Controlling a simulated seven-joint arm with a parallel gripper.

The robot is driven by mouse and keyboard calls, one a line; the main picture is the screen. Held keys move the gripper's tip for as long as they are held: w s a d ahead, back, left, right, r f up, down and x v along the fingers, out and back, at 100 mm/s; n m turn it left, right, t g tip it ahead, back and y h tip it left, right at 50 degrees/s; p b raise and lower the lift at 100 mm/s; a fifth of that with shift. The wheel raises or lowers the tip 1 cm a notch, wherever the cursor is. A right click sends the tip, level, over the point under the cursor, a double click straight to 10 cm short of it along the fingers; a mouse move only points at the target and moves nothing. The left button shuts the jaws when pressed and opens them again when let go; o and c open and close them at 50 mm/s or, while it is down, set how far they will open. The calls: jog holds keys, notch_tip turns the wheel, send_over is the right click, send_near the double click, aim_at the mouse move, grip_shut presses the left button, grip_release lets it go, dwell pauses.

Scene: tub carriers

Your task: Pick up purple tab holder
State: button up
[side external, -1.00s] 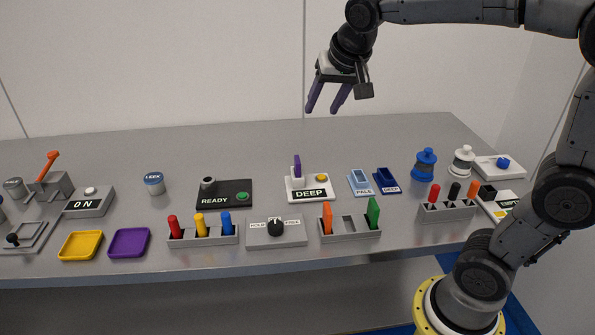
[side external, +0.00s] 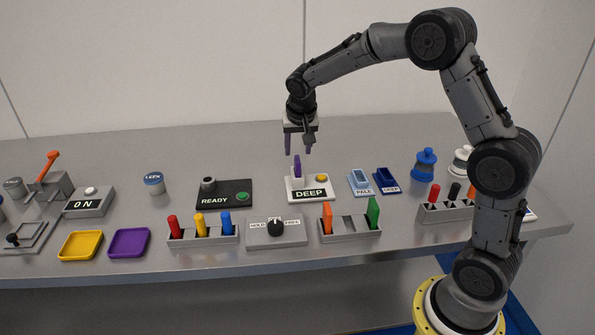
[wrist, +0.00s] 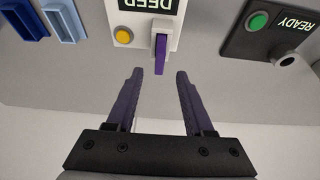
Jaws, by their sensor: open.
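A purple tab (side external: 297,166) stands upright in a small white holder (side external: 297,181) on the white plate labelled DEEP (side external: 318,184). In the wrist view the purple tab (wrist: 160,54) and white holder (wrist: 161,27) are at the top centre. My gripper (side external: 298,152) is open and empty, pointing down just above the tab. In the wrist view its purple fingers (wrist: 158,73) are spread on either side of the tab's line, and the tab shows beyond their tips. I cannot tell whether the fingers overlap the tab in height.
A yellow button (side external: 321,177) is beside the holder. The black READY box (side external: 222,196) is to the left, and PALE (side external: 360,188) and DEEP (side external: 387,185) blue trays are to the right. A grey rack (side external: 350,235) with orange and green tabs is in front. The table behind is clear.

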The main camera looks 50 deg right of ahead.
aim_at(297, 159)
jog(key=shift+x, duration=2.85)
jog(key=shift+s, duration=0.1)
grip_shut()
